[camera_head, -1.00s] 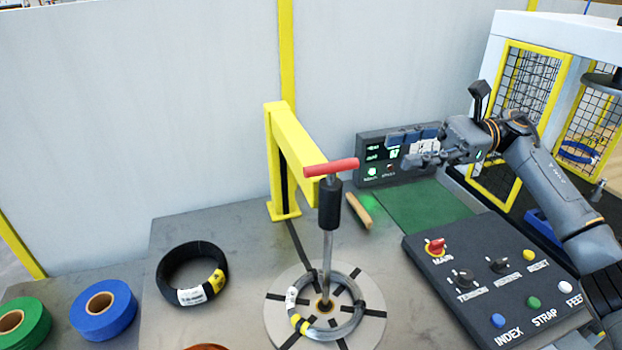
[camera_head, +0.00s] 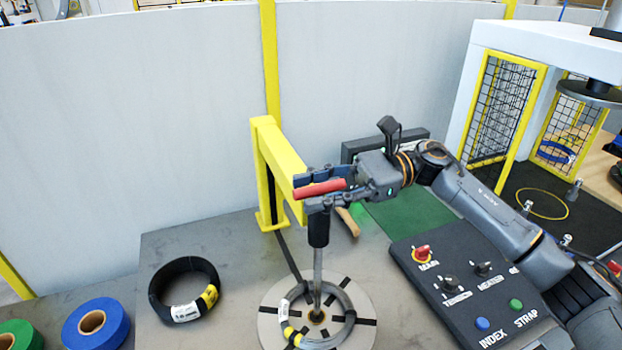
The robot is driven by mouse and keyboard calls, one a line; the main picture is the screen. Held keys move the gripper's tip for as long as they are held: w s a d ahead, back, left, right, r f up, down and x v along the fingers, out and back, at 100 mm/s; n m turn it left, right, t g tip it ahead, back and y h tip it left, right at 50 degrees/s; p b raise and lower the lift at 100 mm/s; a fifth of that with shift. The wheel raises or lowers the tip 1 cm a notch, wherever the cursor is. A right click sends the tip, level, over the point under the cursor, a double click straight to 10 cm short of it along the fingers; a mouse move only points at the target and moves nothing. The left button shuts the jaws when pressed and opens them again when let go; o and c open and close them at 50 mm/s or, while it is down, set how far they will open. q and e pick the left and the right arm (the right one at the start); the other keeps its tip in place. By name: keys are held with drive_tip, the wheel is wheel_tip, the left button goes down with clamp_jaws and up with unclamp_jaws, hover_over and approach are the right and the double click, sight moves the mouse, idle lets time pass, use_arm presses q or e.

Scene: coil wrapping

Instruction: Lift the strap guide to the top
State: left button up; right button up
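The strap guide is a vertical rod with a black sleeve and a red crossbar (camera_head: 320,188) on top. It stands beside the yellow post arm (camera_head: 285,160), with its lower end in the middle of a grey wire coil (camera_head: 345,325) on a round plate (camera_head: 268,322). My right gripper (camera_head: 318,188) comes in from the right with its fingers apart, one behind and one in front of the red crossbar. The crossbar lies between the fingers, and I cannot tell whether they touch it. My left gripper is not in view.
A control panel (camera_head: 440,262) with knobs and buttons lies under my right arm. A black coil (camera_head: 160,290), a blue roll (camera_head: 95,325) and a green roll (camera_head: 20,335) sit at the left. A wooden handle (camera_head: 348,222) lies near a green mat (camera_head: 405,215).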

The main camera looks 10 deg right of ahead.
drive_tip(key=shift+a, duration=0.45)
drive_tip(key=shift+c, duration=0.2)
drive_tip(key=shift+s, duration=0.1)
clamp_jaws()
drive_tip(key=shift+r, duration=0.1)
wheel_tip(320, 180, up, 11)
drive_tip(key=shift+f+b, duration=0.2)
drive_tip(key=shift+b, duration=0.15)
wheel_tip(320, 180, up, 12)
drive_tip(key=p, duration=0.2)
